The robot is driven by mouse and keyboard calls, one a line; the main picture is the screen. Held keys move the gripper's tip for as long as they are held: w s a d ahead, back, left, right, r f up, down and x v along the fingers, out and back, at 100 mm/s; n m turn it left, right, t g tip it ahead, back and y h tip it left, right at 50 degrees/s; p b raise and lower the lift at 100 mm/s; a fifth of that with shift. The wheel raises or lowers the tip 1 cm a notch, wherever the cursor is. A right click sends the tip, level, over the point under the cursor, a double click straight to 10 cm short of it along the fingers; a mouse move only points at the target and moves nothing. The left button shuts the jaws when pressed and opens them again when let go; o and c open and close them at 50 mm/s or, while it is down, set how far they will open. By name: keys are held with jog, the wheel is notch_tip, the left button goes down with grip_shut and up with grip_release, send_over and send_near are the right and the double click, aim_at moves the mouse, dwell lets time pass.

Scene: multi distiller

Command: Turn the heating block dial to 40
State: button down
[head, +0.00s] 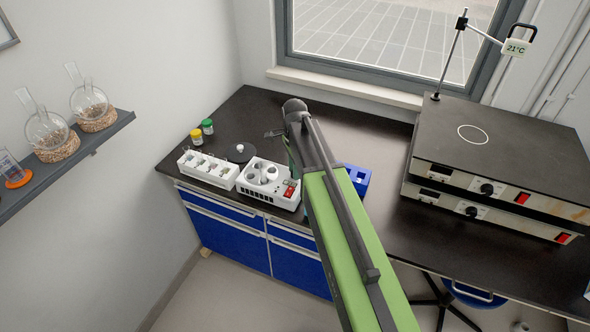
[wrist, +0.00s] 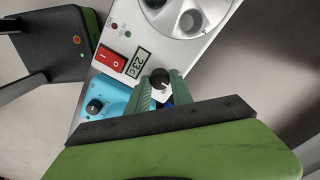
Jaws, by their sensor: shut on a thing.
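The heating block (head: 258,194) is a white box with round wells on the dark bench. It also shows in the wrist view (wrist: 165,38), with a red switch (wrist: 109,59) and a small display (wrist: 137,63) that seems to read 23c. Its black dial (wrist: 160,78) sits beside the display. My gripper (wrist: 161,88) has its green fingers on either side of the dial and is shut on it. The dial's scale cannot be read. In the head view my arm hides the dial and the fingertips.
A light blue device (wrist: 112,92) with a black knob lies close beside the gripper. A white tube rack (head: 208,170) stands left of the block, with yellow-capped (head: 196,137) and green-capped (head: 207,126) jars behind. A blue rack (head: 359,178) and stacked hot plates (head: 495,145) are to the right.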

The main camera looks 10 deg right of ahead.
dwell(0.3)
jog(key=c, duration=1.1)
grip_release()
notch_tip(320, 180, up, 17)
jog(key=p, duration=1.7)
jog(key=shift+r, duration=0.2)
